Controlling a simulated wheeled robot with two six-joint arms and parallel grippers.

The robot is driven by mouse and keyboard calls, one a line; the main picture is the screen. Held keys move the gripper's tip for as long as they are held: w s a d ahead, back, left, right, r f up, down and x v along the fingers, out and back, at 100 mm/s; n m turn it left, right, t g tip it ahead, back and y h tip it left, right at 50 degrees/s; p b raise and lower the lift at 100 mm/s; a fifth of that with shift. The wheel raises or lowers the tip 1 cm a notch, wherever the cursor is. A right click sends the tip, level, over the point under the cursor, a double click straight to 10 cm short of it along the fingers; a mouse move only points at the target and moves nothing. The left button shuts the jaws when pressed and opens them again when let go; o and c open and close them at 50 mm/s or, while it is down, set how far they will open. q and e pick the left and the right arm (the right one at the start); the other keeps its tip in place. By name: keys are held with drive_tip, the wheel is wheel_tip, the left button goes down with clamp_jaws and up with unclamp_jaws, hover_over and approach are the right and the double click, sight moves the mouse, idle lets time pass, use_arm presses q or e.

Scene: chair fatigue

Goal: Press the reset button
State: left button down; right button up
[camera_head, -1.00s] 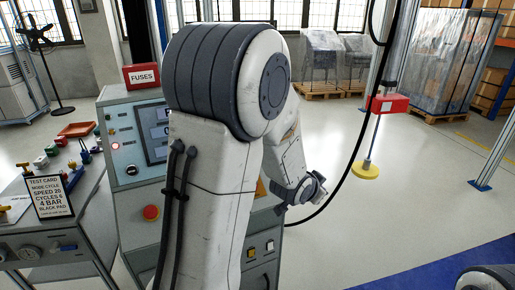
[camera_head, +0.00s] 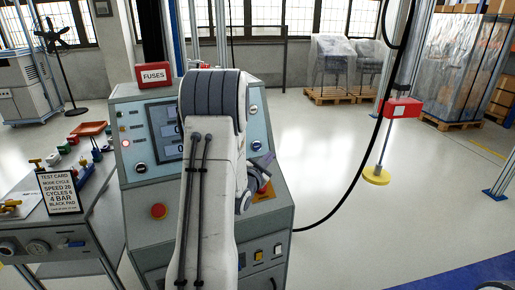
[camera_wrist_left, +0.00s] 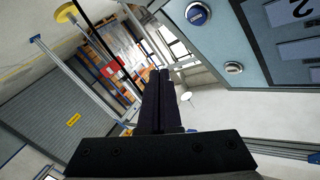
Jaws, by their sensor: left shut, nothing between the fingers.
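The grey control console (camera_head: 135,190) stands in front of me, partly hidden by my left arm. A blue-ringed round button (camera_head: 256,145) is on the right of its upper panel, and another blue one (camera_head: 140,168) is at the lower left of the screen. I cannot read their labels. My left gripper (camera_head: 264,162) is shut and empty beside the console's right part, close below the right blue button. In the left wrist view the shut fingers (camera_wrist_left: 159,76) point past the panel, apart from a blue button (camera_wrist_left: 197,14) and a pale round one (camera_wrist_left: 234,68). My right gripper is out of view.
A red mushroom button (camera_head: 158,211) is on the console front, and a red FUSES box (camera_head: 153,74) is on top. A bench with a test card (camera_head: 59,192) stands left. A hanging black cable (camera_head: 362,150) and yellow-footed rod (camera_head: 376,175) are right. Floor between is clear.

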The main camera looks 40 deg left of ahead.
sight(258, 150)
use_arm(q)
drive_tip(key=shift+w+a+f, duration=0.35)
drive_tip(key=shift+w+a, duration=0.35)
drive_tip(key=shift+a, duration=0.55)
drive_tip(key=shift+w+a+f, duration=0.4)
drive_tip(key=shift+w+a, duration=0.25)
drive_tip(key=shift+a, duration=0.55)
drive_tip(key=shift+w+a+f, duration=0.35)
drive_tip(key=shift+w+a, duration=0.35)
drive_tip(key=shift+a, duration=0.55)
drive_tip(key=shift+w+a+f+b, duration=0.1)
drive_tip(key=shift+w+a+b, duration=0.1)
drive_tip(key=shift+a+b, duration=0.2)
drive_tip(key=shift+w+a+f, duration=0.1)
drive_tip(key=shift+w+a, duration=0.05)
drive_tip(key=shift+a, duration=0.15)
drive_tip(key=shift+s+d+r+b, duration=0.2)
drive_tip(key=shift+s+d+b, duration=0.2)
drive_tip(key=shift+d, duration=0.3)
